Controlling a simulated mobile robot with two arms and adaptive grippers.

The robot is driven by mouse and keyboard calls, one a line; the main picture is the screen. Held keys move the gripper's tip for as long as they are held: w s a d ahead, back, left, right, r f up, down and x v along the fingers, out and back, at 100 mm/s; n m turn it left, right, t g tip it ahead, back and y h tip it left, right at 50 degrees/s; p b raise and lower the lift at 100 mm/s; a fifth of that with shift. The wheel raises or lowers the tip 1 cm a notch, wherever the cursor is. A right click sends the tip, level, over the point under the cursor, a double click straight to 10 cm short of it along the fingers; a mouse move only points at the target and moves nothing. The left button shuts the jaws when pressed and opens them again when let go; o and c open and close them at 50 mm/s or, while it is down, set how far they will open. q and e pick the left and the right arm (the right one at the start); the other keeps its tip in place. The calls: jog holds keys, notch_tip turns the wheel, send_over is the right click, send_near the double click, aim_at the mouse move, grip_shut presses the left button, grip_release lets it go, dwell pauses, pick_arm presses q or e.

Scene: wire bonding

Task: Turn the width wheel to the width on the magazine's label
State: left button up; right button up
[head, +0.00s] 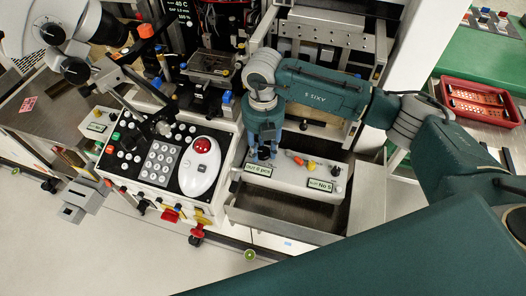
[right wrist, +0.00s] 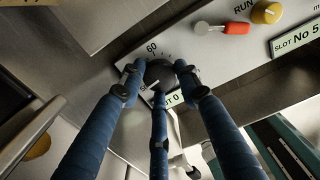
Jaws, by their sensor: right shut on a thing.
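The width wheel (right wrist: 158,72) is a dark round knob on a light panel, with a scale and the number 60 beside it in the right wrist view. My right gripper (right wrist: 159,84) has its blue fingers closed around the knob. In the head view my right gripper (head: 264,150) points down at the left end of the panel, and its fingers largely hide the wheel. The wheel's exact setting cannot be read. I cannot make out the magazine or a width on its label. My left gripper is not in view.
The light panel (head: 297,180) also carries an orange-red lever (right wrist: 235,28), a yellow knob (right wrist: 266,12) and small slot displays (head: 320,185). To its left is a keypad console (head: 163,160) with a white mouse-like control (head: 201,168). A red tray (head: 480,102) stands at right.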

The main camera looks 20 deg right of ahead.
aim_at(263, 151)
jog(key=shift+n+b, duration=0.6)
jog(key=shift+n, duration=0.4)
jog(key=shift+r, duration=0.1)
jog(key=o, duration=0.9)
jog(key=shift+c, duration=0.2)
notch_tip(263, 151, up, 12)
